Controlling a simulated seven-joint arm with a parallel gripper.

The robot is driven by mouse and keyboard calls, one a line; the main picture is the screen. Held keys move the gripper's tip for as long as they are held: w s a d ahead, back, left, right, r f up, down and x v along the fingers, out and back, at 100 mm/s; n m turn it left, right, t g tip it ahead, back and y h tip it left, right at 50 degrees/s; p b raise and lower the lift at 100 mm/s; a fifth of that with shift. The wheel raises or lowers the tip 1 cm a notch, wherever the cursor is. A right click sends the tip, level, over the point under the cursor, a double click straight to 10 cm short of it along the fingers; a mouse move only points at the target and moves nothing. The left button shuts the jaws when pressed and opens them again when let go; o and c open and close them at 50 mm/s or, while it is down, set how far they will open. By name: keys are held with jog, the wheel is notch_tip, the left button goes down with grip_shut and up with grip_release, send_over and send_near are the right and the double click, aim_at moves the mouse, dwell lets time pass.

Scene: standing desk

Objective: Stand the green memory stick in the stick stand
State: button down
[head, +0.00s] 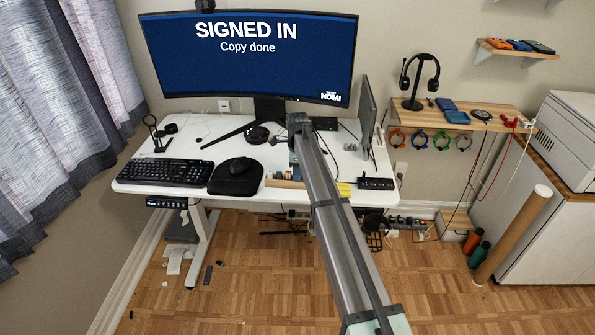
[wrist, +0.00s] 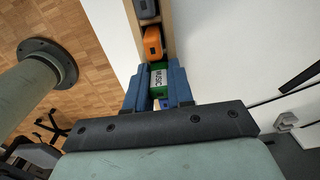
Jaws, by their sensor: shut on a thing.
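The green memory stick (wrist: 157,76), with a white label reading "MUSIC", is between the two blue fingers of my gripper (wrist: 158,88) in the wrist view. My gripper is shut on it. The wooden stick stand (wrist: 167,25) runs up the picture there, with a grey stick (wrist: 146,9) and an orange stick (wrist: 153,42) in it. The green stick is in line with them, just below the orange one. I cannot tell whether it is seated or only held over the stand. In the head view the stand (head: 284,184) is at the desk's front edge, partly behind my arm, which hides the green stick.
A mouse on a black mat (head: 236,177) and a keyboard (head: 163,172) lie left of the stand. A yellow note (head: 344,190) and a black hub (head: 376,183) lie to the right. The monitor (head: 250,55) stands behind, reading "SIGNED IN, Copy done".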

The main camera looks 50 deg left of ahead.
jog(key=shift+f, duration=0.15)
jog(key=c, duration=0.9)
grip_release()
notch_tip(320, 180, up, 14)
jog(key=shift+f, duration=0.1)
